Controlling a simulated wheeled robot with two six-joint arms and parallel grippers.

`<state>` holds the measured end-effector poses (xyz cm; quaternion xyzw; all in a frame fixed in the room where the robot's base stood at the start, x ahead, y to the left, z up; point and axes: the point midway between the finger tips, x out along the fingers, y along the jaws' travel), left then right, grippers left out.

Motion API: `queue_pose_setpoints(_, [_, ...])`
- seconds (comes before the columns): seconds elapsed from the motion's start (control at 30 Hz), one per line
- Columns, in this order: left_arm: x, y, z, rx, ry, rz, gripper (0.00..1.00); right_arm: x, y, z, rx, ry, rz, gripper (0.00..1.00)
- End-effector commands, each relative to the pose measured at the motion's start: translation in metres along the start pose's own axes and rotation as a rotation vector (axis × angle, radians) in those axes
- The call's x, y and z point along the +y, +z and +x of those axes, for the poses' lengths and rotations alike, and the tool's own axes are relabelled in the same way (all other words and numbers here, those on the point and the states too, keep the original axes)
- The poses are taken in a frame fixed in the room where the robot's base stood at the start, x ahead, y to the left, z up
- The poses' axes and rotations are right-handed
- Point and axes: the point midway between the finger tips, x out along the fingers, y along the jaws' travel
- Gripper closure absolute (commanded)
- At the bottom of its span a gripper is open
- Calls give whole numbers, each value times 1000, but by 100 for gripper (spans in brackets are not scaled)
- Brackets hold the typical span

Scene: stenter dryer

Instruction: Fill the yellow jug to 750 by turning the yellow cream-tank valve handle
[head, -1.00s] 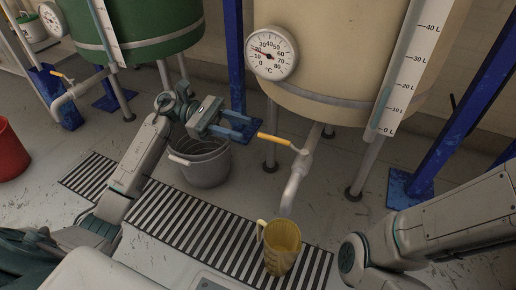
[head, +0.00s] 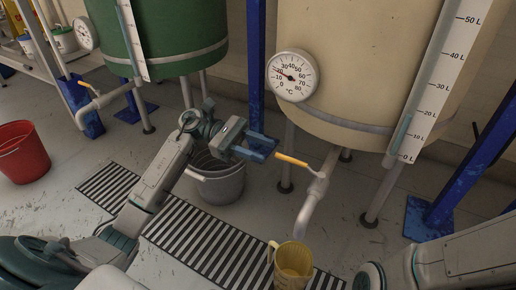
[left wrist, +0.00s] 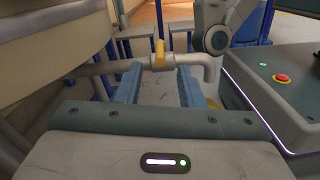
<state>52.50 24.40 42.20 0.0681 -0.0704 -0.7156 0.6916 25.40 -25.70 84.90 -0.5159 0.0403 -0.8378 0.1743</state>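The yellow valve handle (head: 291,159) sits on the outlet pipe of the cream tank (head: 350,60) and points left toward my left gripper. My left gripper (head: 266,148) has its blue fingers spread and empty, with tips close to the handle's free end. In the left wrist view the handle (left wrist: 160,54) stands upright beyond and between the two fingers (left wrist: 160,88). The yellow jug (head: 293,266) stands on the floor grating below the pipe's spout, cut by the lower picture edge. Its fill level cannot be read. My right arm shows at lower right; its gripper is out of view.
A grey bucket (head: 218,180) stands behind my left forearm, and a red bucket (head: 22,152) at far left. The green tank (head: 170,35) stands at back left. Blue posts (head: 470,165) flank the cream tank. The striped floor grating (head: 195,235) runs diagonally.

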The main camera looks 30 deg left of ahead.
Motion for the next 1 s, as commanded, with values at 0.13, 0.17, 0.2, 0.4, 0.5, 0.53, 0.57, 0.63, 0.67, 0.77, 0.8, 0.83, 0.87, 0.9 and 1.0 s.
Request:
queue_pose_setpoints(0.13, [0,0,11,-1,0,2,65,0,-1,-2,0,0,0,65])
queue_pose_setpoints(0.17, [0,0,14,-2,0,2,65,1,-1,-2,0,0,0,65])
queue_pose_setpoints(0.2, [0,0,16,-2,0,2,65,1,-1,-2,0,0,0,65])
queue_pose_setpoints(0.4, [0,0,30,-2,-1,2,65,1,-2,-4,0,0,0,65])
queue_pose_setpoints(0.5, [0,0,37,-1,-1,2,65,1,-2,-5,0,0,0,65])
queue_pose_setpoints(0.53, [0,0,39,-2,-1,2,65,2,-3,-5,0,0,0,65])
queue_pose_setpoints(0.57, [0,0,42,-2,-1,1,65,2,-3,-5,0,0,0,65])
queue_pose_setpoints(0.63, [0,0,46,-2,0,1,65,2,-3,-6,0,0,0,65])
queue_pose_setpoints(0.67, [0,0,48,-2,0,2,65,2,-3,-6,0,0,0,65])
queue_pose_setpoints(0.77, [0,0,56,-3,-1,2,65,2,-4,-7,0,0,0,65])
queue_pose_setpoints(0.8, [0,0,58,-2,-1,2,65,2,-4,-7,-1,0,0,65])
queue_pose_setpoints(0.83, [0,0,60,-1,-1,1,65,2,-4,-7,-1,0,0,65])
queue_pose_setpoints(0.87, [0,0,63,-2,-1,1,65,2,-4,-8,-1,0,0,65])
queue_pose_setpoints(0.9, [0,0,65,-3,-1,1,65,2,-4,-8,-1,0,0,65])
queue_pose_setpoints(1.0, [0,0,72,-2,0,2,65,3,-5,-9,-1,0,0,65])
